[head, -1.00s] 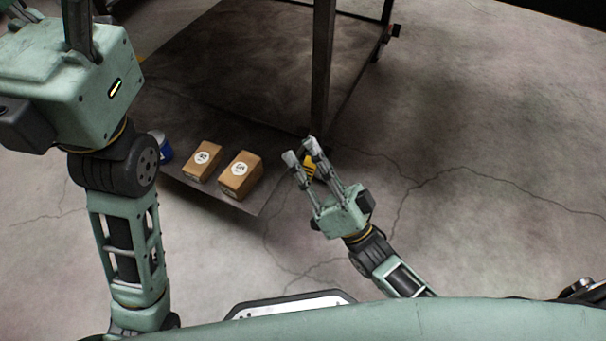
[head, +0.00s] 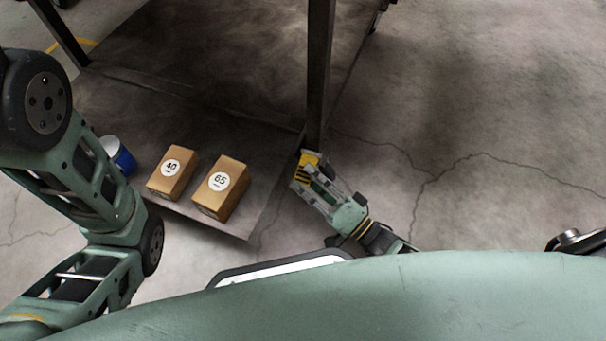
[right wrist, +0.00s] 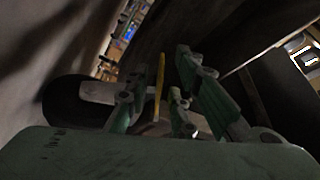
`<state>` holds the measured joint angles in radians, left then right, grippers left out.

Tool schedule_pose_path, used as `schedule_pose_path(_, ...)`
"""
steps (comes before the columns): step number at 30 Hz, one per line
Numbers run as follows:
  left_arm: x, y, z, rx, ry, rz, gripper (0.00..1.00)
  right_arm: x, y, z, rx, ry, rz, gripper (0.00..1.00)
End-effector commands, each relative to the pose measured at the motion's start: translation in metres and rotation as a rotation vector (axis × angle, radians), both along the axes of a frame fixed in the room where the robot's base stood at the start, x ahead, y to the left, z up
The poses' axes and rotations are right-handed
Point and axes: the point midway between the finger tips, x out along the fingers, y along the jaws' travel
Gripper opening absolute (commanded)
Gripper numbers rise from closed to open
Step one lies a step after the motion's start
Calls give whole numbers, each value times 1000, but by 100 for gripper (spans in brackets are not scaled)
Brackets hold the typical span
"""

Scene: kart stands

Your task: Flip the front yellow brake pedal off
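The yellow brake pedal (head: 309,159) with black stripes is low at the foot of the dark stand post in the head view. My right gripper (head: 314,181) is at the pedal, coming from the front right, its fingers partly covering it. In the right wrist view the pedal shows as a thin yellow edge (right wrist: 159,84) between the spread fingers of my right gripper (right wrist: 146,84). I cannot tell whether a finger touches it. My left gripper is out of view; only left arm links show at the left.
The dark stand post (head: 319,75) rises right behind the pedal. Two cardboard boxes, marked 40 (head: 172,173) and 65 (head: 221,187), sit on the stand's low plate (head: 226,226), with a blue and white tub (head: 118,156) to their left. The cracked floor at right is clear.

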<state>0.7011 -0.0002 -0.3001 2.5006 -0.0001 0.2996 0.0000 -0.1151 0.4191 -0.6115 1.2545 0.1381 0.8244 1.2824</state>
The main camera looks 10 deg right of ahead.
Motion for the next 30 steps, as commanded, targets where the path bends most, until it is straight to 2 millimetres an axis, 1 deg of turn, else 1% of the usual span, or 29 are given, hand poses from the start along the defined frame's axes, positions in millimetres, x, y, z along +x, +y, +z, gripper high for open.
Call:
schedule_pose_path(3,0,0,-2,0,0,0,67,10,8,2,0,-1,0,23)
schedule_pose_path(6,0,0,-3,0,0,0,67,14,11,3,-1,-1,1,23)
schedule_pose_path(14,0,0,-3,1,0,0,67,15,11,3,-1,0,1,23)
schedule_pose_path(21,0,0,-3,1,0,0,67,15,11,3,-1,-1,0,2)
schedule_pose_path(22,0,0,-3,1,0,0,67,15,11,3,-1,0,1,0)
schedule_pose_path(30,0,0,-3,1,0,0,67,15,11,3,-1,0,-1,0)
